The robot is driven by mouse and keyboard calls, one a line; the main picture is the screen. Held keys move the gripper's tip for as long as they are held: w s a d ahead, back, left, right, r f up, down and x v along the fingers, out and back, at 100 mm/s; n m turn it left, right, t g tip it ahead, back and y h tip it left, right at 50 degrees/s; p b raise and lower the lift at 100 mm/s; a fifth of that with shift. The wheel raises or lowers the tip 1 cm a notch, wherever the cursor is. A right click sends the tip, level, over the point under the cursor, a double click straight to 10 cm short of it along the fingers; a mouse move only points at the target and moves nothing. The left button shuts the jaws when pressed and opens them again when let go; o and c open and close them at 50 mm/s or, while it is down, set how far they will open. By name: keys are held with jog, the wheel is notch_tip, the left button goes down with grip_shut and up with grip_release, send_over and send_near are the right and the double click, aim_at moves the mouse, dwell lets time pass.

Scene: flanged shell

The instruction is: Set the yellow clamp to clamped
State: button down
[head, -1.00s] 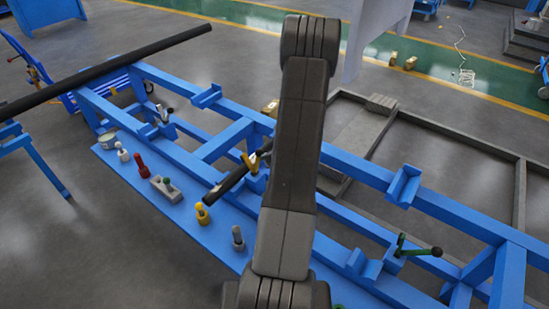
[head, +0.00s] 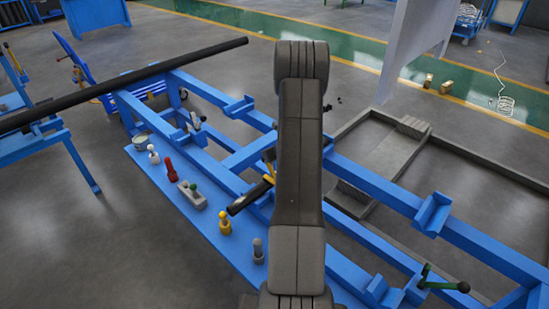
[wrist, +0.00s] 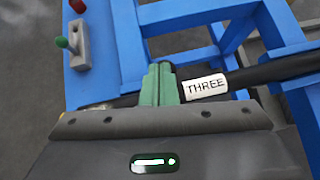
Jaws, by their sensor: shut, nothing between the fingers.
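The yellow clamp (head: 268,167) shows in the head view on the blue frame, just left of my arm and partly hidden by it. A short dark pipe (head: 247,198) lies beside it. Whether the clamp is open or clamped is too small to tell. In the wrist view my gripper (wrist: 161,84) has its green fingers together and empty. The dark pipe (wrist: 258,74), with a white label reading THREE (wrist: 205,87), runs to the right from behind the fingers. The clamp is not clearly visible in the wrist view, and my gripper is hidden in the head view.
A blue shelf along the frame carries a yellow-topped peg (head: 224,222), a grey peg (head: 258,250), a red peg (head: 170,169) and a grey block with a green knob (head: 191,193). A green-handled clamp (head: 440,283) stands at right. A long black pipe (head: 130,80) crosses the left.

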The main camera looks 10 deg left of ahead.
jog(key=shift+w+a+f, duration=0.35)
jog(key=shift+w+a, duration=0.05)
jog(key=shift+a, duration=0.2)
dwell(0.3)
notch_tip(320, 180, up, 13)
jog(key=s+p, duration=0.1)
jog(key=s, duration=0.1)
jog(key=shift+s+d, duration=0.4)
jog(key=shift+w+a+f+b, duration=0.2)
jog(key=shift+w+f, duration=0.25)
jog(key=shift+f, duration=1.7)
jog(key=shift+w+a+f+b, duration=0.15)
jog(key=shift+w+f, duration=0.35)
jog(key=shift+f, duration=1.65)
jog(key=shift+w+a+f+b, duration=0.1)
jog(key=shift+w+f+b, duration=0.25)
jog(key=shift+f, duration=1.8)
